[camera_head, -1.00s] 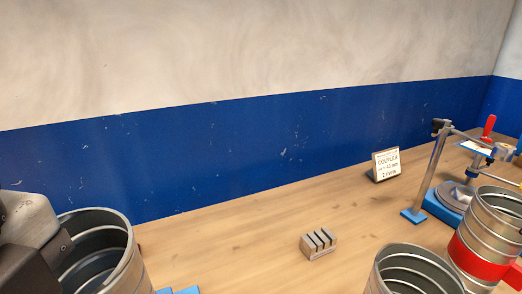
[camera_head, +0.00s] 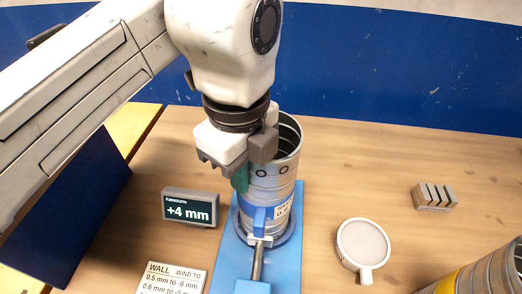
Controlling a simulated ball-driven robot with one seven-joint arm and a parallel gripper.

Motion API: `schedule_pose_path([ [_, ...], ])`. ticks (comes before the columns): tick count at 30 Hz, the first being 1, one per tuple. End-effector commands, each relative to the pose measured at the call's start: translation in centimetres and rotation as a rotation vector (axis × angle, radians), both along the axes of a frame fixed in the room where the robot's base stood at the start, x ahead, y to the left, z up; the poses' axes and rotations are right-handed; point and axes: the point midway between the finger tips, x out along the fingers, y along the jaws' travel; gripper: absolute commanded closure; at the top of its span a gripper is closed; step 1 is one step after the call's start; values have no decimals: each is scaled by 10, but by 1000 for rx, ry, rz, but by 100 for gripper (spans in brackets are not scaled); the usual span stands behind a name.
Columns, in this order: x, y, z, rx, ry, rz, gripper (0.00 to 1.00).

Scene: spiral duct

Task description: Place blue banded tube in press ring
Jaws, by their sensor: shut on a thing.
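The blue banded tube (camera_head: 272,184) is a ribbed metal cylinder with an open top, a blue band and a white label low on its side. It stands about upright on a blue fixture, its lower end inside or just above the round blue-grey press ring (camera_head: 289,246); I cannot tell whether it is fully seated. My gripper (camera_head: 248,165) is at the tube's near left upper side, shut on its wall, with a teal pad against the outside. My gripper and arm hide part of the rim. A blue clamp block and metal rod sit at the tube's front.
A display (camera_head: 190,208) reading "+4 mm" stands left of the fixture, with a wall-thickness card (camera_head: 172,279) in front. A round white-topped gauge (camera_head: 362,246) and a slotted grey block (camera_head: 433,197) lie to the right. A yellow-banded tube (camera_head: 480,277) is at the lower right corner.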

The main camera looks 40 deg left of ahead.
Motion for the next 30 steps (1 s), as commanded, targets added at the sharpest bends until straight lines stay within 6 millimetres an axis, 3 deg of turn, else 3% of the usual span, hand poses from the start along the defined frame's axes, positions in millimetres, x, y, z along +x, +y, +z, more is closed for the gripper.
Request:
schedule_pose_path([
  [11,0,0,-3,-2,-3,0,100],
  [12,0,0,-3,-1,-1,0,88],
  [19,0,0,-3,-1,-1,0,67],
  [30,0,0,5,0,0,0,67],
])
